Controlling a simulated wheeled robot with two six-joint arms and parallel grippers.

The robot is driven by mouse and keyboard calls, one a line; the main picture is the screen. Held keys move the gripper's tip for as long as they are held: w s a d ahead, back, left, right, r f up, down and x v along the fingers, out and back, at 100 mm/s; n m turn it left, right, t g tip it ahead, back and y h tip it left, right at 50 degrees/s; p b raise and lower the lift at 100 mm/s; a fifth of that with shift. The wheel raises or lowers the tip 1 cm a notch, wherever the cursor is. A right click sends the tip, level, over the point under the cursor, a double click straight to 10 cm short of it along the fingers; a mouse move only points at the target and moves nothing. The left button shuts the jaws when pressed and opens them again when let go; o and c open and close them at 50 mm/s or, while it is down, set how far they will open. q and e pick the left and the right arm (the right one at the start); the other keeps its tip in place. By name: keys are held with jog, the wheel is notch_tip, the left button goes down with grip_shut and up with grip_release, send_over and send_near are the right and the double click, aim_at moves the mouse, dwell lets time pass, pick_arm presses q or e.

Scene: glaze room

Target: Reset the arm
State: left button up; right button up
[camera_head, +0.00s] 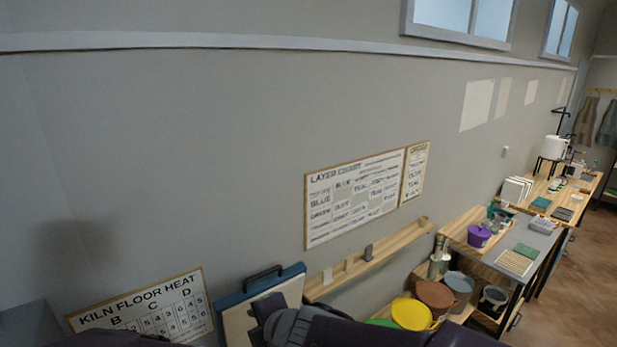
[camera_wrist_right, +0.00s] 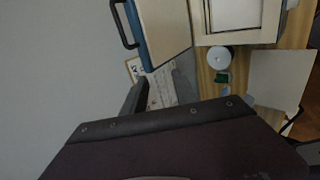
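My right arm reaches in along the bottom edge of the head view. Its gripper (camera_head: 259,320) points left, in front of a blue-edged case. In the right wrist view, two dark fingers (camera_wrist_right: 160,92) stand apart beyond the dark, bolted gripper body, with nothing seen between them but the background. The right gripper looks open and empty. A dark sliver at the lower left of the head view may be my left arm; no left gripper shows.
The case (camera_head: 292,272) with a black handle leans near the wall. A kiln heat board (camera_head: 190,283) stands left of it. A narrow wooden shelf (camera_head: 395,243), a yellow bucket (camera_head: 411,314) and worktables (camera_head: 548,240) lie to the right. A grey wall fills the left.

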jog(key=w+d+f+m+h+b, duration=0.2)
jog(key=d+f+m+b, duration=0.2)
jog(key=d+f+b, duration=0.75)
jog(key=w+d+f+m+h+b, duration=0.3)
jog(key=d+f+b, duration=0.5)
jog(key=f, duration=0.6)
jog(key=s+d+f+m+g+h+b, duration=0.1)
jog(key=s+d+f+m+b, duration=0.15)
jog(key=d+f+m, duration=0.2)
jog(key=s+d+f+m+g+b, duration=0.2)
jog(key=s+d+f+m, duration=0.1)
jog(key=f, duration=0.3)
jog(key=s+f+m+g, duration=0.3)
jog(key=s+f+m, duration=0.3)
jog(key=s+m, duration=0.5)
jog(key=shift+d+g+y+b, duration=0.2)
jog(key=shift+g+y+b, duration=0.1)
jog(key=shift+g+b, duration=0.1)
